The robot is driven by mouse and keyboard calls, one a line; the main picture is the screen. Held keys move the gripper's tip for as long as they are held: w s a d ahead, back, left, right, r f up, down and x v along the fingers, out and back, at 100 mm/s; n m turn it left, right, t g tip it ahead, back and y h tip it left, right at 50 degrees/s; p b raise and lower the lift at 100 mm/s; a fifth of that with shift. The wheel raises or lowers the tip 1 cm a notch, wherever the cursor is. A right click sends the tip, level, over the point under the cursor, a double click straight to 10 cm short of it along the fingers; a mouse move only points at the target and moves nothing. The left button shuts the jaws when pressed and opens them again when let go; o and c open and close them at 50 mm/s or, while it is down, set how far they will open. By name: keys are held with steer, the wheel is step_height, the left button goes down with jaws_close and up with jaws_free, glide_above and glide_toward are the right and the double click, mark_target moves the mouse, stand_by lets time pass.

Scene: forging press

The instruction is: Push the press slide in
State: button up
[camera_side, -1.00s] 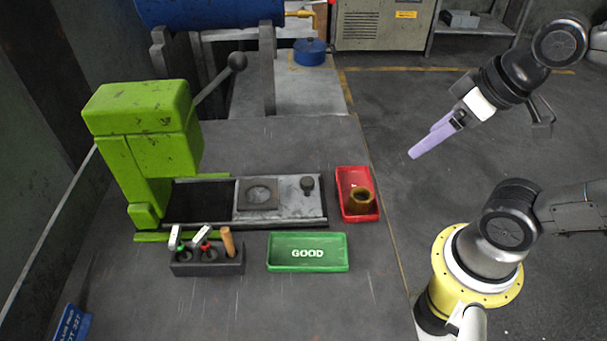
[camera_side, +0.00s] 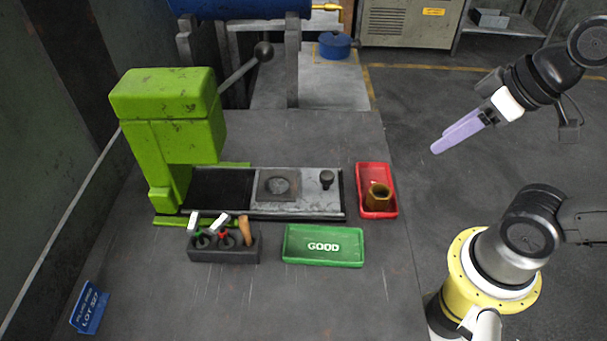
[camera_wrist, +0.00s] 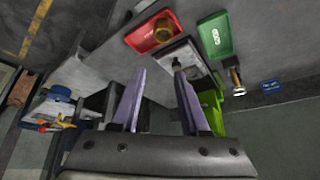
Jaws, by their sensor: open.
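The press slide (camera_side: 306,188) is a grey metal plate with a round recess and a dark knob (camera_side: 326,180) at its right end. It sits pulled out to the right of the green press (camera_side: 168,125), with a dark stretch of track (camera_side: 218,188) between them. My gripper (camera_side: 446,142) has pale purple fingers and hangs in the air to the upper right of the slide, apart from it. In the wrist view, my gripper (camera_wrist: 158,85) is open and empty, and part of the slide (camera_wrist: 178,56) shows beyond the fingers.
A red tray (camera_side: 363,207) holding a brass nut-like part (camera_side: 379,196) stands right of the slide. A green GOOD tray (camera_side: 324,259) and a dark tool holder (camera_side: 224,250) stand in front. A lever (camera_side: 242,70) rises behind the press.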

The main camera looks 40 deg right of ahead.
steer(key=w+a+y, duration=0.1)
steer(key=a, duration=0.1)
steer(key=w+a+y, duration=0.1)
steer(key=w, duration=0.1)
steer(key=w+a+f+m+y, duration=0.1)
steer(key=w+a+y, duration=0.1)
steer(key=shift+a+g, duration=0.3)
jaws_close()
steer(key=m+t+y, duration=0.1)
steer(key=m+y, duration=0.1)
steer(key=m, duration=0.7)
glide_toward(297, 173)
step_height(297, 173, down, 5)
steer(key=shift+s+d+r, duration=0.15)
steer(key=shift+d+r, duration=0.05)
steer(key=shift+r, duration=0.05)
steer(key=shift+w+a+f, duration=0.25)
steer(key=shift+w+a, duration=1.35)
steer(key=shift+w, duration=0.05)
steer(key=shift+w, duration=0.1)
